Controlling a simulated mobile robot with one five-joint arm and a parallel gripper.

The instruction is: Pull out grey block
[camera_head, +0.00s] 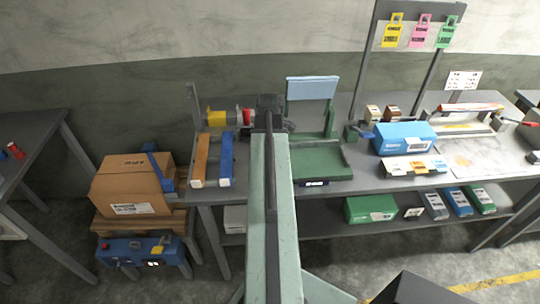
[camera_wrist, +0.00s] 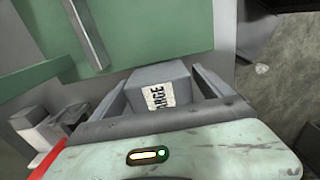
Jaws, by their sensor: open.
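A grey block (camera_wrist: 158,76) with a white label reading "ARGE" shows in the middle of the wrist view. My gripper (camera_wrist: 161,88) is open, with one grey finger on the left of the block and one on the right. A narrow gap shows on the left side; contact on the right I cannot tell. The block's lower part is hidden behind the gripper's palm. In the head view my gripper (camera_head: 268,112) is a dark shape at the far end of my arm, over the back of the bench, and I cannot make out the block there.
A green tray (camera_head: 320,162) with a raised blue panel (camera_head: 312,88) stands right of my arm. Orange (camera_head: 201,158) and blue (camera_head: 226,158) bars lie left, near a yellow cylinder (camera_head: 216,118). A blue box (camera_head: 403,138) sits further right. Boxes fill the lower shelf.

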